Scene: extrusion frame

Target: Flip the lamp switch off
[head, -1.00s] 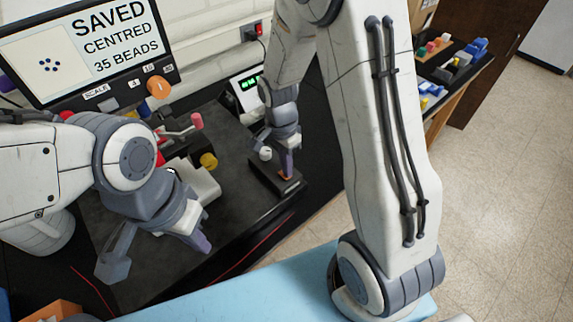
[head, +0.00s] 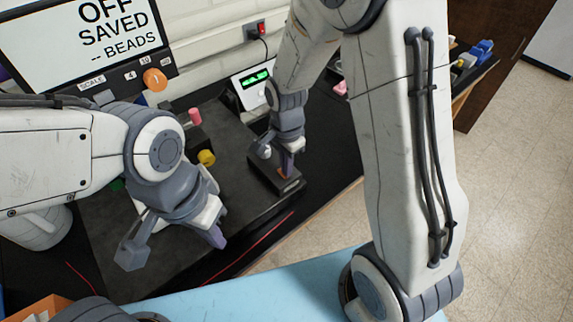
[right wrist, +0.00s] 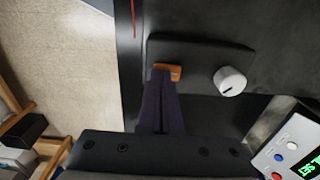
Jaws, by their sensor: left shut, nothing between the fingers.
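The lamp switch appears to be the orange rocker (right wrist: 168,72) on a dark control box (head: 262,172), beside a white knob (right wrist: 230,81). My right gripper (head: 287,170) points down at this box. In the right wrist view its closed fingertips (right wrist: 163,84) are at the rocker, overlapping its lower left part, and seem to touch it. Which way the rocker is tipped is not clear. My left gripper (head: 218,240) is shut and empty over the front of the dark work surface.
A monitor (head: 80,45) reads "OFF SAVED -- BEADS". A small white unit with a green display (head: 252,84) stands behind the box. A yellow knob (head: 206,157) and a pink-tipped part (head: 195,116) lie near my left arm. A red cable (head: 248,248) runs along the front.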

